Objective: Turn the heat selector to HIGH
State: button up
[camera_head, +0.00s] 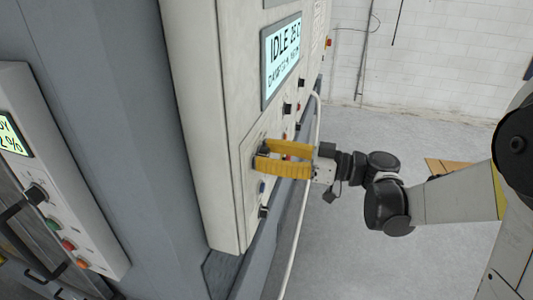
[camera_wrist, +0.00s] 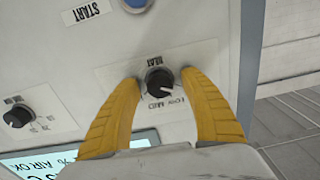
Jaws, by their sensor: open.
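The heat selector (camera_wrist: 159,82) is a round black knob with a white pointer mark, on a pale label plate in the wrist view. The label reads HEAT on one side and appears to read LOW and MED on the other; no HIGH marking is legible. The pointer's exact setting is unclear. My gripper (camera_wrist: 161,78) has two yellow fingers, open, with one tip on each side of the knob. I cannot tell whether they touch it. In the head view my gripper (camera_head: 260,156) reaches the control panel from the right, and its fingers largely hide the knob.
A second black knob (camera_wrist: 18,116), a blue button (camera_wrist: 135,4) labelled START and a lit display sit nearby. In the head view, a display (camera_head: 282,60) reads IDLE. A pale rail (camera_head: 296,235) runs along the panel. Another panel (camera_head: 60,175) is at left. Open floor lies right.

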grip_shut()
